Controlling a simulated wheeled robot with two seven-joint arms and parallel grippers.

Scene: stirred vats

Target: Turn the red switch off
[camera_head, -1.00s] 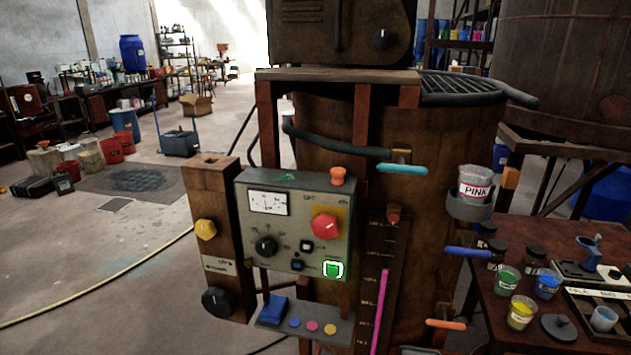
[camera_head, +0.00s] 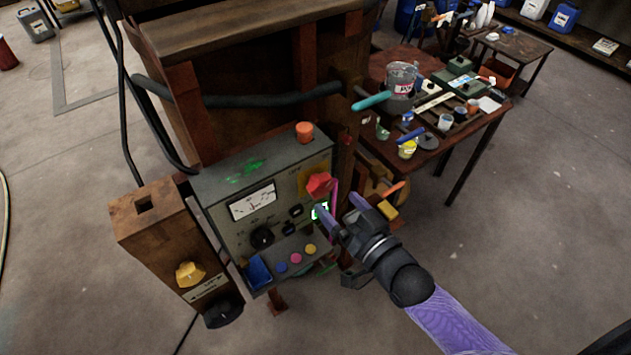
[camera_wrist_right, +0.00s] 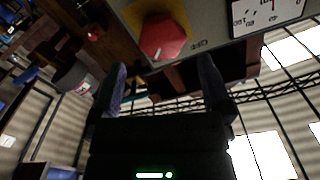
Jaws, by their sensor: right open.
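The red switch (camera_head: 320,185) is a faceted knob on a yellow plate at the right of the grey control panel (camera_head: 222,215). My right gripper (camera_head: 341,205) is open and empty, just below and to the right of the switch, with its fingers pointing at the panel. In the right wrist view the red switch (camera_wrist_right: 162,37) shows beyond the two parted fingers (camera_wrist_right: 163,78), roughly between them and apart from both. My left gripper is not in view.
A lit green button (camera_head: 319,211) sits below the switch, partly behind a finger. An orange knob (camera_head: 304,132) stands on the panel's top. A wooden box with a yellow knob (camera_head: 190,273) is at left. A table (camera_head: 455,148) with pots stands at right.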

